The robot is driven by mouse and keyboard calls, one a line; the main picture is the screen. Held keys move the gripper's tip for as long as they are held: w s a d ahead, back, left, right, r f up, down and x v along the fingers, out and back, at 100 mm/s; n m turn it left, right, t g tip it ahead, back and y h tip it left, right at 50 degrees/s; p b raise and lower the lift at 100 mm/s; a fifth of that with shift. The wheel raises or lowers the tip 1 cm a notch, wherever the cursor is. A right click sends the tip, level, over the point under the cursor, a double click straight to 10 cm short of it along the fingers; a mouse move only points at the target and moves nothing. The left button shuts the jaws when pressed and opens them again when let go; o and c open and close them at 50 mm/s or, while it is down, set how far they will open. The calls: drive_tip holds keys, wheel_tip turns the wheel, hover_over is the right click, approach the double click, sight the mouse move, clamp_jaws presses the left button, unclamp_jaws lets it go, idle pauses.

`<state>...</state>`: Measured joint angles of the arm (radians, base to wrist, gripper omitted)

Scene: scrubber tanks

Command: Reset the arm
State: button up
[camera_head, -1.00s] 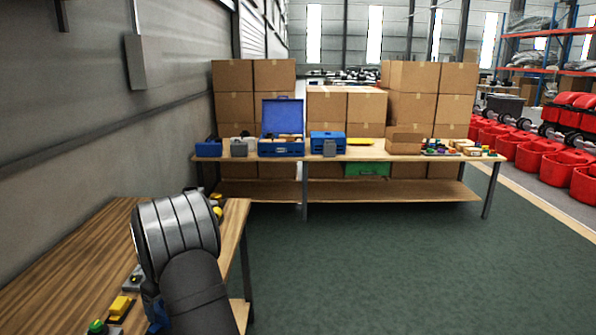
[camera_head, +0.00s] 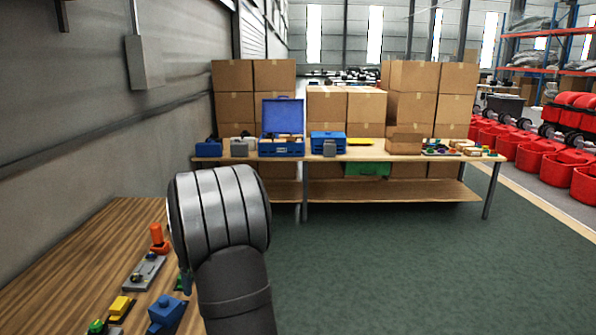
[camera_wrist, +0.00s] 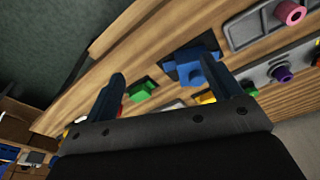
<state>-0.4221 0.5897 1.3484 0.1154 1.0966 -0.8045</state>
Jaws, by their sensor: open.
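My gripper (camera_wrist: 165,70) is open in the wrist view, with its two dark fingers apart and nothing between them that it holds. It hangs above the wooden bench (camera_wrist: 165,72), and a blue block-like control (camera_wrist: 200,70) shows beyond the right finger.
On the near bench are an orange control (camera_head: 157,240), a grey switch plate (camera_head: 144,272), a yellow button (camera_head: 120,307), a green button (camera_head: 96,327) and a blue block (camera_head: 165,314). A far table (camera_head: 390,192) holds toolboxes. The green floor (camera_head: 400,270) is clear.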

drive_tip(key=s+a+r+n, duration=0.2)
drive_tip(key=s+a+r, duration=0.1)
drive_tip(key=s+a, duration=0.3)
drive_tip(key=s+a+r+n, duration=0.2)
drive_tip(key=s+a+r, duration=0.1)
drive_tip(key=s+a, duration=0.4)
drive_tip(key=shift+s+a+n+g, duration=0.3)
drive_tip(key=shift+a+n, duration=0.1)
drive_tip(key=shift+a, duration=1.45)
